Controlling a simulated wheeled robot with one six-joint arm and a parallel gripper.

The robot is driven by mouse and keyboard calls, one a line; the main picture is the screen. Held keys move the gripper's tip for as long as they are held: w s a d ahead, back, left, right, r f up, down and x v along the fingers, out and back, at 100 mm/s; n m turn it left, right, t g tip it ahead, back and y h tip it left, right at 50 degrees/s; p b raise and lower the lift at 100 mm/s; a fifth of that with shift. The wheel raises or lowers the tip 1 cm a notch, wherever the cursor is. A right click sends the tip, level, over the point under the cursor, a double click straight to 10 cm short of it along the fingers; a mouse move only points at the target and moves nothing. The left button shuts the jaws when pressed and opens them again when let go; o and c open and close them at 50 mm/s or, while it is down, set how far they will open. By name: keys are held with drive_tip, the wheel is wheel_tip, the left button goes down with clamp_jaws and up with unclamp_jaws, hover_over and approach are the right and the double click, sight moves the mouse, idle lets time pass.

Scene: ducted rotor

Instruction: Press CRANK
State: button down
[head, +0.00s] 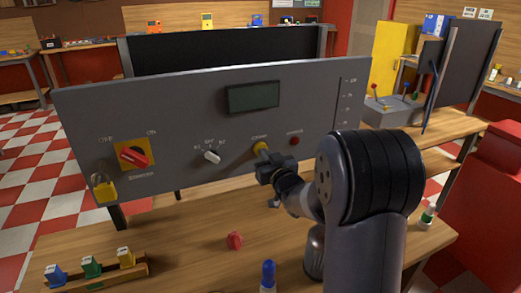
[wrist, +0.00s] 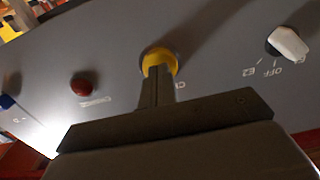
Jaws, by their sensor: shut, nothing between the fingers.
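The grey control panel (head: 200,110) stands upright on the wooden bench. The yellow CRANK button (head: 260,147) is on its lower right part, with its label above it. My gripper (head: 268,166) is shut and empty, its fingertips right at the button. In the wrist view the shut fingers (wrist: 157,82) overlap the yellow button (wrist: 160,62) and hide its middle. They look to be touching it, but I cannot tell how far it is pushed in.
A white selector knob (head: 211,156) is left of the button and a dark red button (head: 294,141) is right of it. A red rotary switch (head: 133,157) and a yellow padlock (head: 104,187) are at the panel's left. A loose red knob (head: 235,240) lies on the bench (head: 190,235).

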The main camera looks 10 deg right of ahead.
drive_tip(key=shift+w+b, duration=0.35)
drive_tip(key=shift+b, duration=0.05)
idle(0.9)
idle(0.3)
drive_tip(key=s+d+b, duration=0.1)
drive_tip(key=s, duration=0.6)
drive_tip(key=shift+d+b, duration=0.15)
drive_tip(key=shift+b, duration=0.25)
drive_tip(key=shift+w, duration=0.1)
idle(0.4)
